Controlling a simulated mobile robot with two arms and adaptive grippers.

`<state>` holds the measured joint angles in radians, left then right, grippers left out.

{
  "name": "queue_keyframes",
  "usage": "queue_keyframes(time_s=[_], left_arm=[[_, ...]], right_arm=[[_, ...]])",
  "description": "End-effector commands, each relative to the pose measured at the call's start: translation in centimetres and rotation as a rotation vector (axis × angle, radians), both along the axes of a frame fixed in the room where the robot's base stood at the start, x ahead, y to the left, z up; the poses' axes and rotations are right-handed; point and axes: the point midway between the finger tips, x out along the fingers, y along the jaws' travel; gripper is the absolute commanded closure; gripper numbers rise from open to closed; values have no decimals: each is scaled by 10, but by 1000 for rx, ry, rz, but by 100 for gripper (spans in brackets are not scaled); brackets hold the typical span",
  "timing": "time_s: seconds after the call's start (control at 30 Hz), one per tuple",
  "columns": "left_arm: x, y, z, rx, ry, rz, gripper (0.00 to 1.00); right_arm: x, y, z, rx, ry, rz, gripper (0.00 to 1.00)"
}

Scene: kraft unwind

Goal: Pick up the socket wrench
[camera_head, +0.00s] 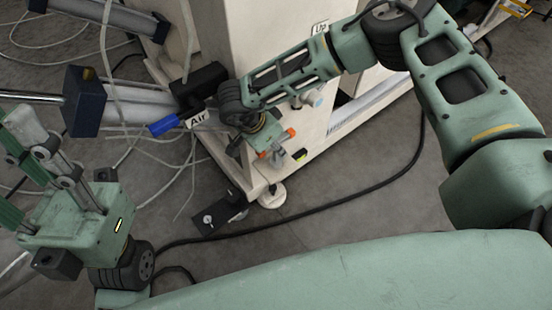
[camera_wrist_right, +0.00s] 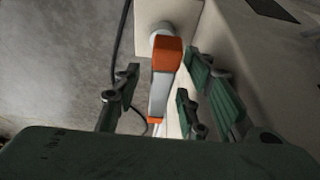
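No tool that I can name for sure as the socket wrench shows. An orange and grey object (camera_wrist_right: 163,75) lies between the fingers of my right gripper (camera_wrist_right: 165,95) in the right wrist view. The fingers stand apart on both sides of it, with a visible gap on the left, so the gripper is open. In the head view my right gripper (camera_head: 268,143) is low beside the pale machine, partly hidden by its own wrist, with orange parts around it. My left gripper (camera_head: 55,165) is at the left; its fingertips are not clear.
The pale machine frame (camera_head: 250,50) stands at the top middle, with a round foot (camera_head: 271,196) on the floor. A blue-ended part with an "Air" label (camera_head: 199,119) is left of my right wrist. A black cable (camera_head: 330,215) crosses the grey floor; pale hoses lie at the left.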

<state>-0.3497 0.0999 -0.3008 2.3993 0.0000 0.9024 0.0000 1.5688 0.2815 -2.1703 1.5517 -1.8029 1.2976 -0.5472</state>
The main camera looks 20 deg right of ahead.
Motion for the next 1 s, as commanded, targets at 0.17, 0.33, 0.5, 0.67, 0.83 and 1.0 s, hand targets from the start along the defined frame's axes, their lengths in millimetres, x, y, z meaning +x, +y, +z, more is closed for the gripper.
queue_keyframes(time_s=[0.17, 0.33, 0.5, 0.67, 0.83, 1.0], left_arm=[[0, 0, -1, 0, 1, 0, 60], [0, 0, -1, 1, 2, 0, 60], [0, 0, -1, 1, 2, 0, 60], [0, 0, -1, 1, 2, 0, 60], [0, 0, -1, 1, 3, 0, 60], [0, 0, -1, 1, 3, 0, 60]], right_arm=[[1, -1, -2, 0, -1, -1, 62], [1, -1, -2, 0, -1, -1, 69], [1, -1, -2, 0, -1, -1, 84], [0, -1, -2, 0, 0, -1, 98], [1, -1, -1, 0, -1, -1, 100], [1, -1, -1, 0, -1, -1, 100]])
